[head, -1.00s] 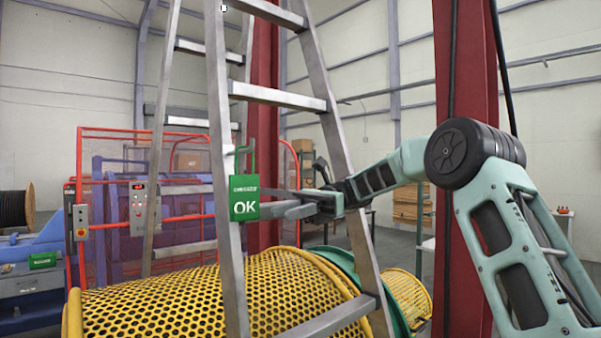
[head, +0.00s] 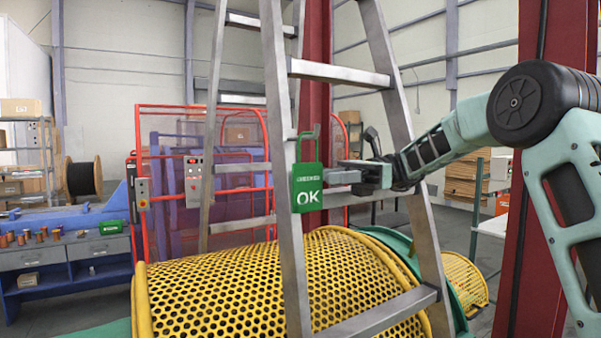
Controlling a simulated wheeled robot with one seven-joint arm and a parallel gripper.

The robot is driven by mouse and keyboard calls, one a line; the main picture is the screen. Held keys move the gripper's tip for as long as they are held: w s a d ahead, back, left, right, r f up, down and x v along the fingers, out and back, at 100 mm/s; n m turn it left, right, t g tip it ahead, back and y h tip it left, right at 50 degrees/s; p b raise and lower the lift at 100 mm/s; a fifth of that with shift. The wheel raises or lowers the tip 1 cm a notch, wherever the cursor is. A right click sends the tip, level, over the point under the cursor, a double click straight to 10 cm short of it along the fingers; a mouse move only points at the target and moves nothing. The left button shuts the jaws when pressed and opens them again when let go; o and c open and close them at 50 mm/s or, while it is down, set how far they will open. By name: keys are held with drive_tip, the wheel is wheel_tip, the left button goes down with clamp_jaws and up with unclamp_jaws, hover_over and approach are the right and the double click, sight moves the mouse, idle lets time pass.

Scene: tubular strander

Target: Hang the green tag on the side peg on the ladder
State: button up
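The green tag (head: 307,187), marked OK, is upright at the left rail of the ladder (head: 287,230) in the head view. Its green shackle loop rises above it beside the rail. My gripper (head: 343,176) is just right of the tag, between the ladder rails. Its grey fingers look spread apart, with their tips close to the tag's right edge and none over its front face. Whether they touch the tag is unclear.
A yellow perforated drum guard (head: 240,285) lies beneath the ladder. A red fence (head: 160,215) stands behind it. A red column (head: 545,180) rises at the right by my arm. A blue bench (head: 75,250) with small spools and a green box stands at left.

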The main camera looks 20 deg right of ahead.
sight(301, 164)
drive_tip(key=a+p, duration=0.1)
drive_tip(key=a, duration=0.1)
drive_tip(key=s+a, duration=0.1)
drive_tip(key=a, duration=0.2)
drive_tip(key=shift+s+a+r+p, duration=0.1)
drive_tip(key=shift+a+r+p, duration=0.05)
drive_tip(key=shift+a+p, duration=0.2)
drive_tip(key=shift+s+a, duration=0.1)
drive_tip(key=shift+a, duration=0.65)
clamp_jaws()
drive_tip(key=shift+r+p, duration=1.2)
drive_tip(key=shift+p, duration=0.35)
